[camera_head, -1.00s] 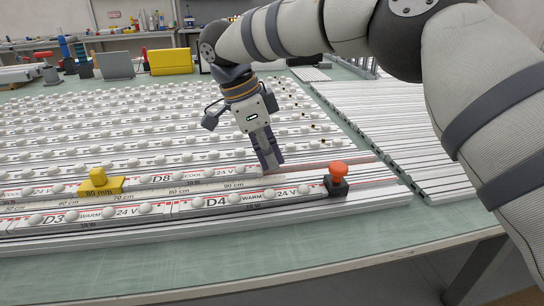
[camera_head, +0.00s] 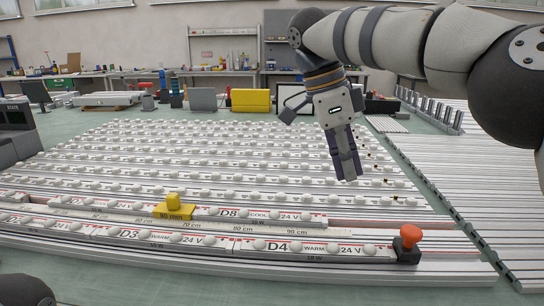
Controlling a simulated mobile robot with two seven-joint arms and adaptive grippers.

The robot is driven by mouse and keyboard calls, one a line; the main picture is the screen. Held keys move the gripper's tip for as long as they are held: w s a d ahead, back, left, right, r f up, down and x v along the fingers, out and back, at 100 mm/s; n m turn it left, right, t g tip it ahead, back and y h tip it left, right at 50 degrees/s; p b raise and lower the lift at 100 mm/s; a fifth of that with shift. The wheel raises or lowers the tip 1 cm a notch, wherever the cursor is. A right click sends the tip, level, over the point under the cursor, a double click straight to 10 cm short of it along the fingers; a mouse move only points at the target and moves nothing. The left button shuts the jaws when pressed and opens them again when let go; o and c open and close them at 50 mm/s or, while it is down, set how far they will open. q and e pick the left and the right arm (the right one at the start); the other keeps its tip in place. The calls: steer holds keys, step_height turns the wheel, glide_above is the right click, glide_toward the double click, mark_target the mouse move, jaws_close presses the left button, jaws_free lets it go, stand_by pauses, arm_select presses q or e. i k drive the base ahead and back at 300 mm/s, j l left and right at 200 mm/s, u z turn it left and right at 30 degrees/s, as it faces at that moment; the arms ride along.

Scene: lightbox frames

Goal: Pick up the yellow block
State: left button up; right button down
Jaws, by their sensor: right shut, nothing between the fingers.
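The yellow block (camera_head: 174,211), marked 80 mm and with a small knob on top, sits on the front rail just left of the D8 strip (camera_head: 260,216). My right gripper (camera_head: 347,178) is shut and empty. It points down over the right part of the rows of lamp strips, up and to the right of the yellow block in the picture and well apart from it. My left gripper does not show.
A black stop with an orange-red knob (camera_head: 409,240) stands at the right end of the D4 strip (camera_head: 300,248). Bare aluminium profiles (camera_head: 470,190) lie at the right. A yellow case (camera_head: 250,101) and a grey panel (camera_head: 203,99) stand at the back.

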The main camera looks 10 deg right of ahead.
mark_target(172, 209)
steer(key=k, duration=1.45)
